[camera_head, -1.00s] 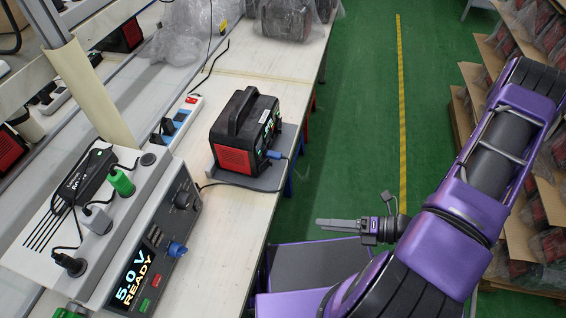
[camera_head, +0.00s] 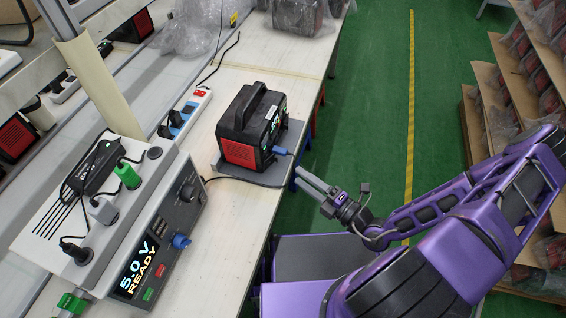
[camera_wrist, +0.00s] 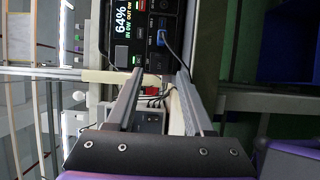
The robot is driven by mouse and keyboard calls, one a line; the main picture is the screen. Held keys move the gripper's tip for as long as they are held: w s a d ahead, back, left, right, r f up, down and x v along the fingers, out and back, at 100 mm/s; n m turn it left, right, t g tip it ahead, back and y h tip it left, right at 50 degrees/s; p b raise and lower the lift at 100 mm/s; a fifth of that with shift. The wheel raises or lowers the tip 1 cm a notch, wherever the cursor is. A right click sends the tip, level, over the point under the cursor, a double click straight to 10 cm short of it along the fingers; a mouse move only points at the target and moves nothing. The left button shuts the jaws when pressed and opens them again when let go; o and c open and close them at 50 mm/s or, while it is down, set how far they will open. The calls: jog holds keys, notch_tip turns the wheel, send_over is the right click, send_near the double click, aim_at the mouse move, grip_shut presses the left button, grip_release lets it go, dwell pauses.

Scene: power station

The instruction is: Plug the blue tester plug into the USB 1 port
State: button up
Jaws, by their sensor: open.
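The black and red power station (camera_head: 237,128) stands on a grey tray on the bench in the head view. The blue tester plug (camera_head: 281,151) is at its front panel and appears seated in a port, with a dark cable hanging from it. The wrist view shows the blue plug (camera_wrist: 163,38) at the panel (camera_wrist: 142,48), right of a lit screen reading 64%. The port label is too small to read. My gripper (camera_head: 297,175) is open and empty, its fingertips just in front of the panel and near the plug, apparently not touching it. Both fingers (camera_wrist: 160,72) show in the wrist view.
A grey tester (camera_head: 165,235) with a "5.0 V READY" screen and a blue knob or connector stands at front left. A power strip (camera_head: 188,114) lies behind it. Plastic-wrapped units are at the back. Green floor (camera_head: 370,120) is clear right of the bench.

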aim_at(271, 163)
jog(key=x, duration=0.7)
jog(key=shift+w+a, duration=0.25)
jog(key=shift+a, duration=0.05)
grip_shut()
